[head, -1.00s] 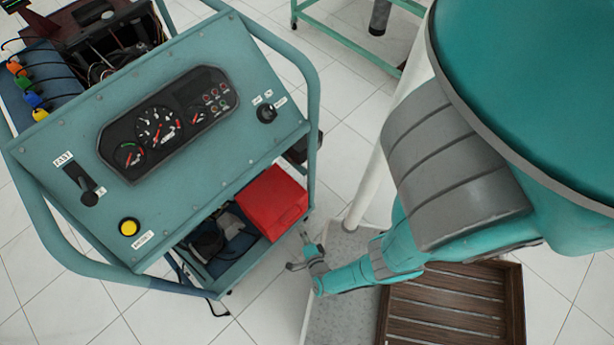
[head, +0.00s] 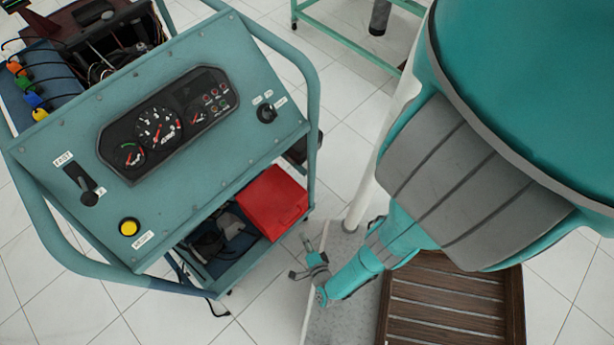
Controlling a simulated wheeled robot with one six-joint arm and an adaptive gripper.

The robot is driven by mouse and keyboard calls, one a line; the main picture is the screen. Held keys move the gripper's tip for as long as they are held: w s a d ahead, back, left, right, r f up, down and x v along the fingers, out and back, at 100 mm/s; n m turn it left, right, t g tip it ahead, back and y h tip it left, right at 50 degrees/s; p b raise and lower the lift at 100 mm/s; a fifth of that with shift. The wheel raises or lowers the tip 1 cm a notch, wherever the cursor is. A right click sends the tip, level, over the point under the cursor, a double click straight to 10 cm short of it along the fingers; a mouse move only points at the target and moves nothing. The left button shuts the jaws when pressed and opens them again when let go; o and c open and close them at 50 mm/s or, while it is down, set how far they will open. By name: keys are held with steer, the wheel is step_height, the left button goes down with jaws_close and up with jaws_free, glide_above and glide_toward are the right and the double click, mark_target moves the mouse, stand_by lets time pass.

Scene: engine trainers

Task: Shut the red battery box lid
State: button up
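The red battery box lid (head: 271,203) shows at the lower right of the engine trainer, on its lower shelf under the sloping panel. Its red top faces up toward the camera; whether it is fully down or raised I cannot tell from here. My gripper (head: 300,258) is to the right of and below the lid in the picture, apart from it. Its two fingers are spread, with nothing seen between them. The battery under the lid is hidden.
The teal trainer panel (head: 230,60) with gauges and a tubular frame rail (head: 309,120) stands above and left of the lid. Cables and dark parts lie on the shelf (head: 225,265) beside it. A brown slatted wooden pallet (head: 455,310) lies at the lower right. White tiled floor is free between.

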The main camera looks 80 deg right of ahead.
steer(key=shift+s+a+r, duration=0.15)
steer(key=shift+s+a, duration=0.1)
steer(key=shift+a, duration=0.05)
steer(key=shift+s+a, duration=0.1)
steer(key=shift+s, duration=0.05)
stand_by(0.7)
steer(key=s+a+r+n+t+y, duration=0.1)
steer(key=a+r+n+t+y, duration=0.1)
steer(key=r+n, duration=0.7)
steer(key=s+a+r+n+t+y, duration=0.1)
steer(key=a+r+n+y, duration=0.4)
steer(key=r, duration=1.9)
steer(key=s+a+r+n+t+y, duration=0.1)
steer(key=a+r+n+t+y, duration=0.2)
steer(key=r+n, duration=1)
step_height(320, 180, up, 3)
steer(key=shift+s+a+r+n+t+y, duration=0.15)
steer(key=shift+a+n+t+y, duration=0.3)
steer(key=shift+y, duration=0.65)
